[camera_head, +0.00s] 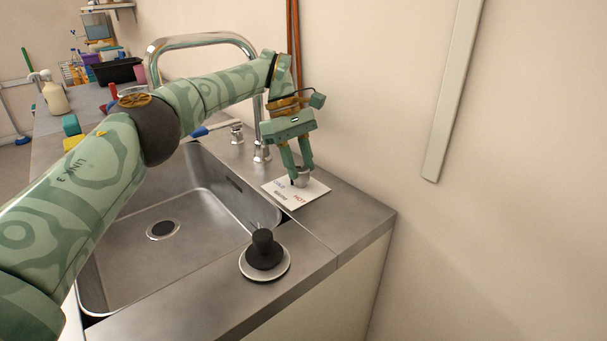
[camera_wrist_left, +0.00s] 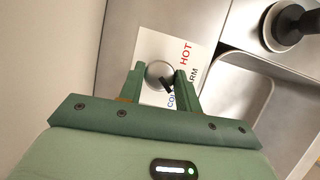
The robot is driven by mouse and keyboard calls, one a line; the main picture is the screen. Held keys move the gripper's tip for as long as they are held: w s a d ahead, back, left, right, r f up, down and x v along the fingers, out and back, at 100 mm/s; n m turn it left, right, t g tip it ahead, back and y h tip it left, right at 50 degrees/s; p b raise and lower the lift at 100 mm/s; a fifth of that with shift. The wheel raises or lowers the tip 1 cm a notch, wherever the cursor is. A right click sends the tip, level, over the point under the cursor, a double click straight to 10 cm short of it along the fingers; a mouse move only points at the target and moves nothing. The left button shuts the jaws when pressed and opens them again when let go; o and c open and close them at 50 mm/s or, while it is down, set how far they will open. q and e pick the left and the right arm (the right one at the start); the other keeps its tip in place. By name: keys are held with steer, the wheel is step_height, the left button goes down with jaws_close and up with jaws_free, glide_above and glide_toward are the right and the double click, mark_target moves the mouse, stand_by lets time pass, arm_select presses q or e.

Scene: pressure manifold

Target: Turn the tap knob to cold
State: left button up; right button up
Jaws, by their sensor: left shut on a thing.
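The tap knob (camera_head: 303,179) is a small grey round knob on a white label card (camera_head: 319,188) at the back right of the sink counter. In the left wrist view the knob (camera_wrist_left: 157,72) has a black pointer (camera_wrist_left: 167,85) directed toward the lower right, near the word COLD. The card reads HOT in red, WARM in dark letters and COLD in blue; a finger partly covers the lettering. My left gripper (camera_head: 299,174) comes down from above and is shut on the knob, one finger on each side. My right gripper is out of view.
The steel sink basin (camera_head: 185,225) lies left of the card. A tall curved faucet (camera_head: 205,39) and small valves (camera_head: 237,132) stand behind it. A black knob on a round plate (camera_head: 265,255) stands in front. A wall bounds the right.

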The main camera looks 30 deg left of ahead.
arm_select(q)
steer(key=shift+w+f+m+g+y+b, duration=0.1)
steer(key=shift+f+m+g+y+b, duration=0.1)
steer(key=shift+m+b, duration=0.4)
steer(key=shift+w+f+m+g+y+b, duration=0.1)
steer(key=shift+m+g+b, duration=0.1)
steer(key=shift+m+b, duration=0.35)
steer(key=shift+r+m+b, duration=0.15)
steer(key=shift+m+b, duration=0.4)
steer(key=shift+b, duration=0.05)
steer(key=shift+g, duration=0.3)
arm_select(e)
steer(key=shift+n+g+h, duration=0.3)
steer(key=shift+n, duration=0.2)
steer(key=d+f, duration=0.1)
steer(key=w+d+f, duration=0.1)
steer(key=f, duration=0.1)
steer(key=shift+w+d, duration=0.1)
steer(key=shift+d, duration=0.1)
arm_select(q)
steer(key=shift+r, duration=0.15)
steer(key=o, duration=1)
steer(key=shift+c, duration=0.2)
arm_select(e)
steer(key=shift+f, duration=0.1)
